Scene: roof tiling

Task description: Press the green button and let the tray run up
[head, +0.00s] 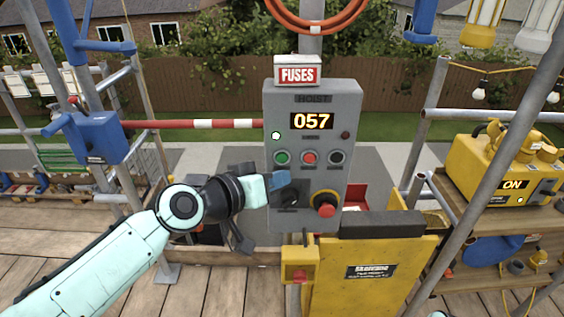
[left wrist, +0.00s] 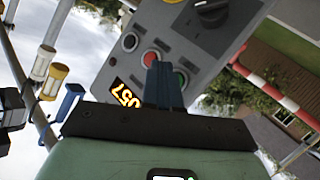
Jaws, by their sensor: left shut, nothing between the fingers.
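The grey hoist panel (head: 353,110) stands upright ahead, its display (head: 311,121) reading 057. The green button (head: 282,157) is at the left of its button row. My left gripper (head: 279,180) is shut and empty, its blue fingertips just below the green button in the head view. In the left wrist view the shut fingers (left wrist: 163,84) point at the panel and partly cover the green button (left wrist: 183,76). I cannot tell whether they touch it. I cannot make out the tray for certain. My right gripper is not in view.
A red button (head: 309,157) and a black one (head: 336,157) share the row. Below are a dark rotary switch (head: 289,196) and a red emergency knob (head: 326,210). A yellow gate (head: 365,285) and a yellow box (head: 299,265) stand below. A red-white bar (head: 205,124) runs left.

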